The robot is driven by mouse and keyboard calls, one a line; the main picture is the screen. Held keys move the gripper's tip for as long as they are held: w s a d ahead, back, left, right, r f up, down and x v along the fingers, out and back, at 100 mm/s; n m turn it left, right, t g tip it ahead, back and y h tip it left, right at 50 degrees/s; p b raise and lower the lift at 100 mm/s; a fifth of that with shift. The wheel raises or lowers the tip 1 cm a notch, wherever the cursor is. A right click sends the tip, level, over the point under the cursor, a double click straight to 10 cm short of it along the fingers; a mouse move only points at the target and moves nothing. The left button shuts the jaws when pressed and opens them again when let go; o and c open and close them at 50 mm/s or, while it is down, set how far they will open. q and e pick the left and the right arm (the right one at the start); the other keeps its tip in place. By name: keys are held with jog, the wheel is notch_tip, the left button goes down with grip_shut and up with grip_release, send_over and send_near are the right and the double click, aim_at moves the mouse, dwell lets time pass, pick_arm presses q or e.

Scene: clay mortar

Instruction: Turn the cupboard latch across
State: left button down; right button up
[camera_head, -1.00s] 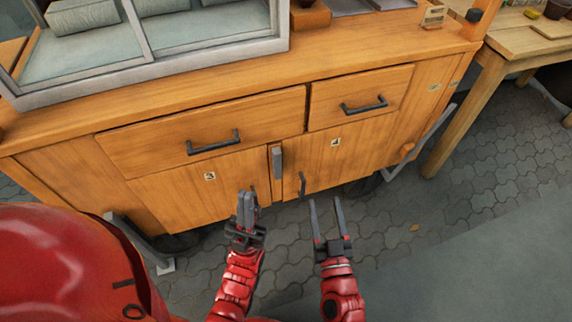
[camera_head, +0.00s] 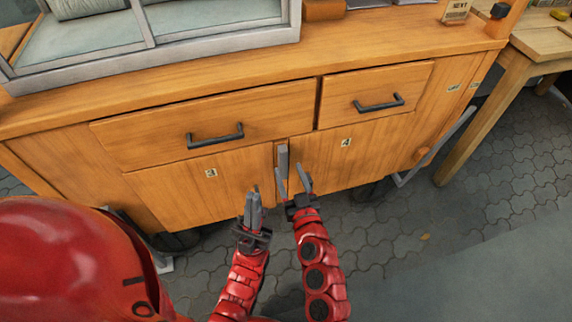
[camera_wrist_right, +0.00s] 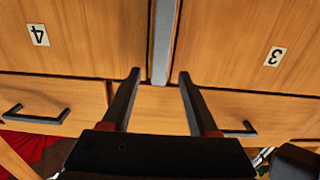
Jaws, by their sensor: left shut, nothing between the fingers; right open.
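The latch (camera_head: 283,160) is a grey upright bar on the strip between the doors marked 3 and 4. It also shows in the right wrist view (camera_wrist_right: 163,40), where it stands upright between my open fingertips. My right gripper (camera_head: 293,170) is open and empty in front of the latch; I cannot tell whether a finger touches it. The right gripper's two dark fingers show in the wrist view (camera_wrist_right: 159,72). My left gripper (camera_head: 254,193) is shut and empty, left of and below the latch, in front of door 3 (camera_head: 200,190).
Above the doors are two drawers with dark handles (camera_head: 215,137) (camera_head: 379,103). A glass-sided case (camera_head: 215,42) stands on the countertop. A wooden table (camera_head: 505,75) is at the right. The paved floor (camera_head: 410,260) is clear at the lower right.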

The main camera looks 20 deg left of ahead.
aim_at(284, 160)
jog(key=shift+x, duration=1.85)
grip_shut()
